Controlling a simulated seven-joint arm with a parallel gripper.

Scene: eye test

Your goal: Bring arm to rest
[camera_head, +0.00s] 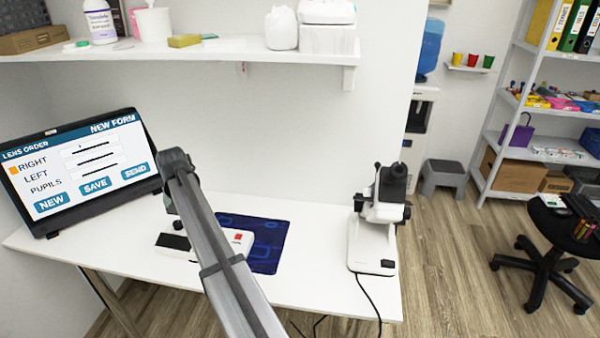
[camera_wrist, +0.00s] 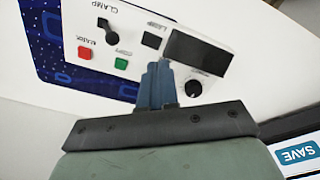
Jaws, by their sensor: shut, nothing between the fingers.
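My gripper (camera_wrist: 158,72) is shut and empty in the wrist view, its blue-grey fingers pointing at a white control box (camera_wrist: 135,50). The box has a dark display, a black knob, a "CLAMP" lever, a red button and a green button. I cannot tell whether the fingertips touch the box. In the head view my arm crosses in front of the desk (camera_head: 310,240), and the control box (camera_head: 238,240) shows on both sides of it. The fingers are not clear there.
A blue mat (camera_head: 265,250) lies by the box. A laptop (camera_head: 80,170) with a lens order form stands at left. A white lensmeter-like instrument (camera_head: 378,225) stands at right, its cable hanging off the front edge. A loaded shelf (camera_head: 210,52) overhangs the desk.

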